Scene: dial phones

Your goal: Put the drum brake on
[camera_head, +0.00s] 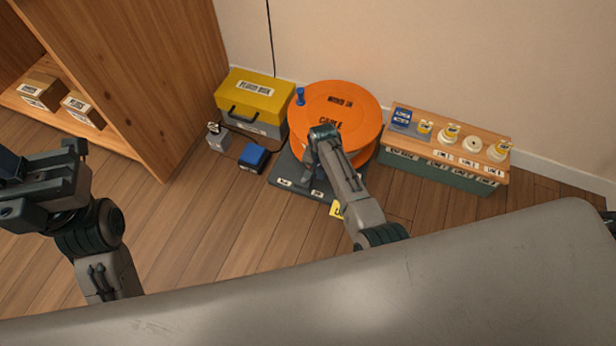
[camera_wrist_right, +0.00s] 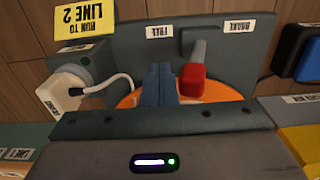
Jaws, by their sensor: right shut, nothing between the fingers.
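The orange cable drum (camera_head: 335,98) stands on a dark grey base (camera_head: 328,192) against the wall. In the right wrist view a lever with a red grip (camera_wrist_right: 191,80) stands at the base's plate, between the FREE label (camera_wrist_right: 160,32) and the BRAKE label (camera_wrist_right: 236,26), which appear upside down. My right gripper (camera_wrist_right: 158,86) is shut and empty, its fingers just left of the red grip in that view. I cannot tell whether they touch it. In the head view my right gripper (camera_head: 311,157) is in front of the drum and hides the lever. My left gripper (camera_head: 22,172) is at the left edge, far from the drum.
A yellow-topped box (camera_head: 255,88) and a blue box (camera_head: 254,156) stand left of the drum. A bench with several spools (camera_head: 450,148) stands right. A white plug (camera_wrist_right: 62,92) with a cable and a yellow tag (camera_wrist_right: 82,20) are near my right gripper. Open floor lies left.

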